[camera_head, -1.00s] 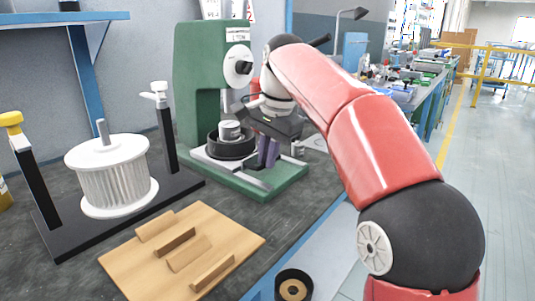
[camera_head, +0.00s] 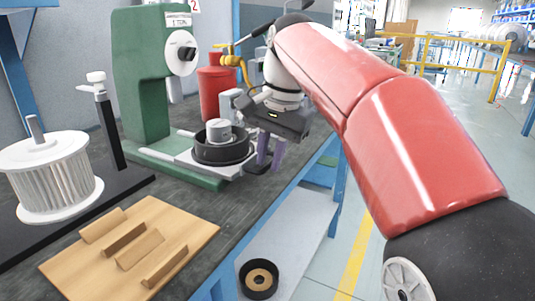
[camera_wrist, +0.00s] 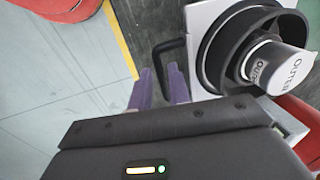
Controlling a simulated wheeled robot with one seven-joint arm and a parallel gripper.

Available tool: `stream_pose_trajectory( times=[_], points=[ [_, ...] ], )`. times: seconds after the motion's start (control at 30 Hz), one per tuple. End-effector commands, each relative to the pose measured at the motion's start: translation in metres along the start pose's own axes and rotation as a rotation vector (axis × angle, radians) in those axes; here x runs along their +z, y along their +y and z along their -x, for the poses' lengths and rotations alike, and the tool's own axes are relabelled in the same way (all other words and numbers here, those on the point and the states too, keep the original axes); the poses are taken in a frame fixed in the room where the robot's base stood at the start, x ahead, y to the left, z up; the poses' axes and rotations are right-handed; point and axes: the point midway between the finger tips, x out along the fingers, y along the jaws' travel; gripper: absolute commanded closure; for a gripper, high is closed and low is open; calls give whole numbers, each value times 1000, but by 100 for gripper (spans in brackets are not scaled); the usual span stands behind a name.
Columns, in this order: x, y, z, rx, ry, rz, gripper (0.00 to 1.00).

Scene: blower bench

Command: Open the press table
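The green press (camera_head: 140,90) stands on the bench at the left of the head view. Its pale sliding press table (camera_head: 185,158) sticks out to the right of the press head. A black ring (camera_head: 235,155) with a silver cup (camera_head: 220,130) rests on the table, and the ring also shows in the wrist view (camera_wrist: 213,50). A black U-shaped handle (camera_wrist: 170,44) projects from the table's edge. The exact contact is partly hidden.
A wooden board (camera_head: 195,235) with several slats and a white pleated filter (camera_head: 50,180) on a black stand occupy the near bench. A red cylinder (camera_head: 213,92) stands behind the table. A lower shelf (camera_head: 300,225) holds a black ring (camera_head: 259,278). Open floor lies right.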

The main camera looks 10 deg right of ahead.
Motion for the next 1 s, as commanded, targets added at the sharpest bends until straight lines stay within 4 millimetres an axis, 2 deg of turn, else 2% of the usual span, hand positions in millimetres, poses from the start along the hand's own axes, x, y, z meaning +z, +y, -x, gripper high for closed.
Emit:
stream_pose_trajectory(
  times=[0.03,0.1,0.4,0.47,0.8,1.0],
  points=[
    [0,0,0,0,0,0,75],
    [0,0,0,0,0,0,68],
    [0,0,3,0,0,0,68],
    [0,-1,9,-1,1,0,68],
    [-1,-1,65,0,1,-1,68],
    [0,0,78,1,0,-1,68]
  ],
)
